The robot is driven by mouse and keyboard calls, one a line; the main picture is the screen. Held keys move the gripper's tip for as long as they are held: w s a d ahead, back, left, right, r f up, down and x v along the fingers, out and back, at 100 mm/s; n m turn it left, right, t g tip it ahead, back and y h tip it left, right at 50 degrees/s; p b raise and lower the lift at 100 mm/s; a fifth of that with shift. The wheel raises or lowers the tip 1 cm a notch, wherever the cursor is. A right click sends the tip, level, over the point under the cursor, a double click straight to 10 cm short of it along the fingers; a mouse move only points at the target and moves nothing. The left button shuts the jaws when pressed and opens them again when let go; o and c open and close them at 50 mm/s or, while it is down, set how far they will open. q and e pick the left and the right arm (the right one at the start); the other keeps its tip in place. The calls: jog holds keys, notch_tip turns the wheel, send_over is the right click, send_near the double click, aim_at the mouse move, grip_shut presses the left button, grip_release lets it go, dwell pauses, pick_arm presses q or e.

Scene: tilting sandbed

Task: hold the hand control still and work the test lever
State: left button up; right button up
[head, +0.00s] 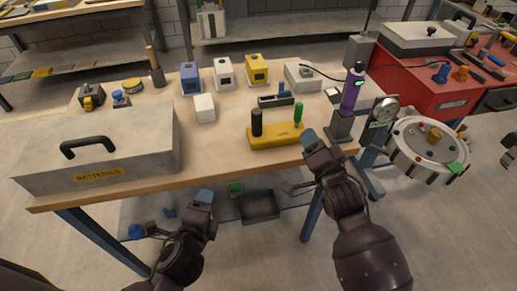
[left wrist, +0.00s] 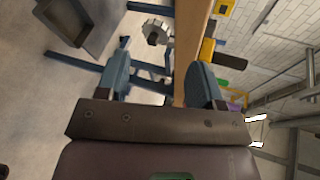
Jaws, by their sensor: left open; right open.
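A purple hand-held unit (head: 351,92), probably the hand control, stands upright in a dark holder at the bench's right end, with a black cable running left from it. A yellow block (head: 272,136) with a black post (head: 257,122) and a green-topped post (head: 298,113) sits near the front edge. I cannot tell which part is the test lever. My right gripper (head: 298,162) is open and empty at the bench edge, one finger close to the yellow block. My left gripper (head: 168,212) is open and empty in front of and below the edge; its fingers also show in the left wrist view (left wrist: 160,75).
A grey batteries case (head: 105,150) fills the bench's front left. Blue, white and yellow boxes (head: 256,70) stand at the back. A round tilting bed (head: 428,150) with a gauge (head: 384,110) stands right of the bench. A dark tray (head: 260,205) lies below.

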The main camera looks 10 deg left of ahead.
pick_arm(q)
jog(key=w+d+r+m+t, duration=0.2)
jog(key=w+d+r+m, duration=0.2)
jog(key=w+m, duration=0.15)
jog(key=m+t+y, duration=0.2)
jog(key=m+y, duration=0.1)
jog(key=m, duration=0.6)
send_near(257, 124)
jog(key=x, duration=1.1)
jog(key=shift+w, duration=0.35)
